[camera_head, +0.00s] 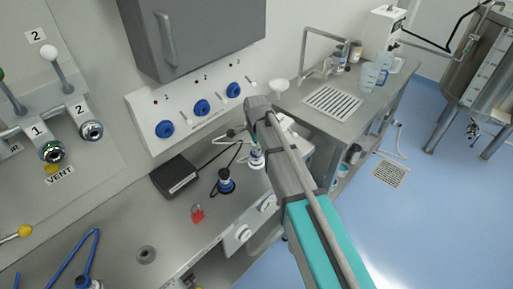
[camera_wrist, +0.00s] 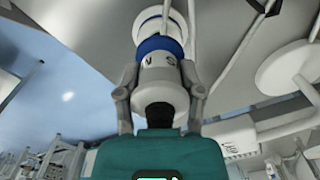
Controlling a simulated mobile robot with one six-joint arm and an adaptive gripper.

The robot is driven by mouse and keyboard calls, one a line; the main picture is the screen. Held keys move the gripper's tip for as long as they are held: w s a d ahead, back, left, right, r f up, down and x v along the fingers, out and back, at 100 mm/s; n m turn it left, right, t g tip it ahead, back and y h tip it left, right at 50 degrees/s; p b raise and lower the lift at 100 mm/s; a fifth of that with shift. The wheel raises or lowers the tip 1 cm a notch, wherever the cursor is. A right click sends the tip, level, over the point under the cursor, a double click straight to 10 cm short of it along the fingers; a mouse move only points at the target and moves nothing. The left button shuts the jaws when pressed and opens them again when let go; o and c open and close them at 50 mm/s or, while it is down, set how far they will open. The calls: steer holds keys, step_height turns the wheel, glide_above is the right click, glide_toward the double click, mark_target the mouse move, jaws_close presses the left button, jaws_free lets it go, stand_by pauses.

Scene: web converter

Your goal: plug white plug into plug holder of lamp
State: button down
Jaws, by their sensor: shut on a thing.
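The white plug (camera_wrist: 161,73) has a blue ring and dark letters. In the wrist view it stands between both fingers of my gripper (camera_wrist: 160,98), which is shut on it from the two sides. In the head view a white and blue piece that looks like this plug (camera_head: 256,158) shows just left of my arm, above the bench; my fingers are mostly hidden there. Three round blue sockets (camera_head: 202,107) sit in a row on the white wall panel behind the bench. I cannot tell which part is the lamp's plug holder.
On the bench (camera_head: 215,232) are a black box (camera_head: 175,176), a blue and dark connector with a black cable (camera_head: 225,182) and a red padlock (camera_head: 197,214). A grey cabinet (camera_head: 205,35) hangs above the panel. A sink counter (camera_head: 352,100) stands to the right.

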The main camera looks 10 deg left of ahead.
steer(key=shift+f+b, duration=1.3)
steer(key=shift+f, duration=0.05)
stand_by(0.7)
steer(key=shift+c, duration=0.7)
jaws_free()
steer(key=shift+r, duration=0.15)
